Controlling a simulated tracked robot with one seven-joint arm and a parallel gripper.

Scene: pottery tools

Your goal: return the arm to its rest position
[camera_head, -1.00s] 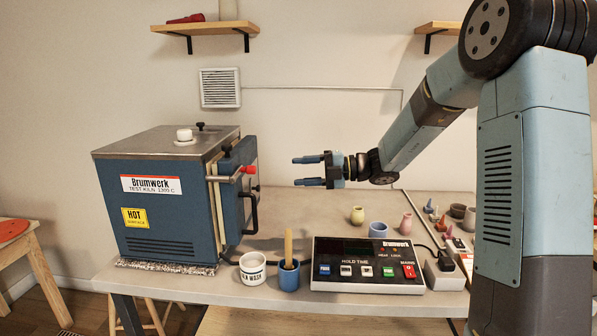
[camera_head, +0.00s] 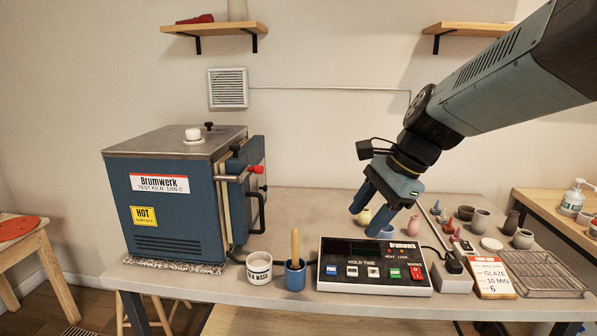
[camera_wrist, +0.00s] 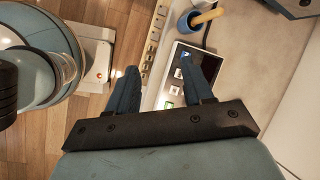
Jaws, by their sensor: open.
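My gripper (camera_head: 372,221) is open and empty, with its blue fingers pointing down and left above the back of the controller box. The arm reaches in from the upper right of the head view. In the wrist view my gripper (camera_wrist: 155,78) has its two fingers apart with nothing between them. The controller box (camera_head: 372,287) lies below it on the table; it also shows in the wrist view (camera_wrist: 181,82), partly hidden by a finger.
The blue kiln (camera_head: 170,225) stands at left with its door at the right side. A white cup (camera_head: 259,270) and a blue cup (camera_head: 294,277) holding a wooden handle stand in front. Small pots, a glaze card (camera_head: 492,278) and a wire rack (camera_head: 543,272) lie at right.

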